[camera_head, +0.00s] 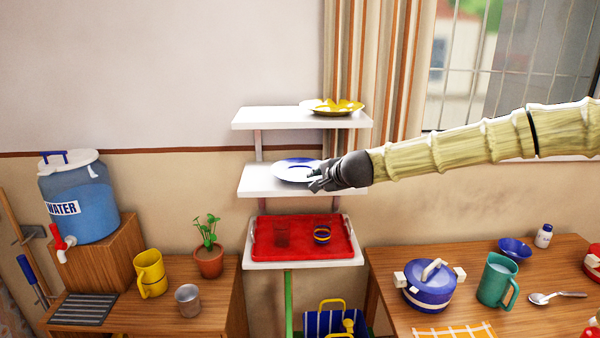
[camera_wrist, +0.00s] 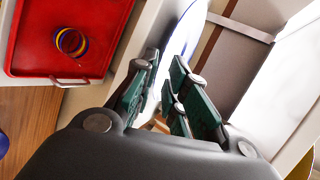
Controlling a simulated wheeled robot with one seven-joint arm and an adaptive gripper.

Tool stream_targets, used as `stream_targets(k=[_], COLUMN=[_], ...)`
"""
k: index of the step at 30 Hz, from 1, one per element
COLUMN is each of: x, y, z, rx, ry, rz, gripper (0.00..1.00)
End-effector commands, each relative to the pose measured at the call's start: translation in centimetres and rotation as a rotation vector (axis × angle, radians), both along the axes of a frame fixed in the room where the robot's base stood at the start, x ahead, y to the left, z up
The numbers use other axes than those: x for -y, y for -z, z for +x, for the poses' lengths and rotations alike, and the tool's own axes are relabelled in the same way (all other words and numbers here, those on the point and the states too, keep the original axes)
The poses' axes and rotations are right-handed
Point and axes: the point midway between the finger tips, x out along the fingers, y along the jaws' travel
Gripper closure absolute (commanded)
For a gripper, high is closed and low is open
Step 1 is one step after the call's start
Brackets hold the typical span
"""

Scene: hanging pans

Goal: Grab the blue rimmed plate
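The blue rimmed plate (camera_head: 290,171) lies on the middle white shelf and shows blue and white. My gripper (camera_head: 316,181) is at its right front edge. In the wrist view, the plate (camera_wrist: 195,32) shows as a pale curved piece with a blue edge, running down between my fingers (camera_wrist: 166,72). One finger is on each side of the rim. The fingers are drawn close together and look shut on it, though the contact itself is partly hidden by the right finger. The plate still appears to rest on the shelf.
The upper shelf (camera_head: 270,118) holds a yellow plate (camera_head: 338,107). The lower shelf holds a red tray (camera_head: 264,243) with small cups; the tray (camera_wrist: 40,45) is also at left in the wrist view. A wall and curtain (camera_head: 375,60) stand behind the shelves.

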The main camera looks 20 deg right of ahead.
Motion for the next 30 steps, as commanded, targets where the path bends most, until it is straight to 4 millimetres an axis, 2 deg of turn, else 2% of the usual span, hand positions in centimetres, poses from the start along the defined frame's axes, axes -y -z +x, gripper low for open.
stream_targets(k=[12, 25, 28, 30], x=[0.2, 0.1, 0.1, 0.1], y=[1.5, 1.9, 1.9, 1.9], z=[3.0, 3.6, 3.6, 3.6], rx=[-0.002, -0.001, -0.001, -0.001], ry=[0.002, 0.001, 0.001, 0.000], rz=[0.001, 0.000, 0.000, 0.001], gripper=[0.86, 0.86, 1.00, 1.00])
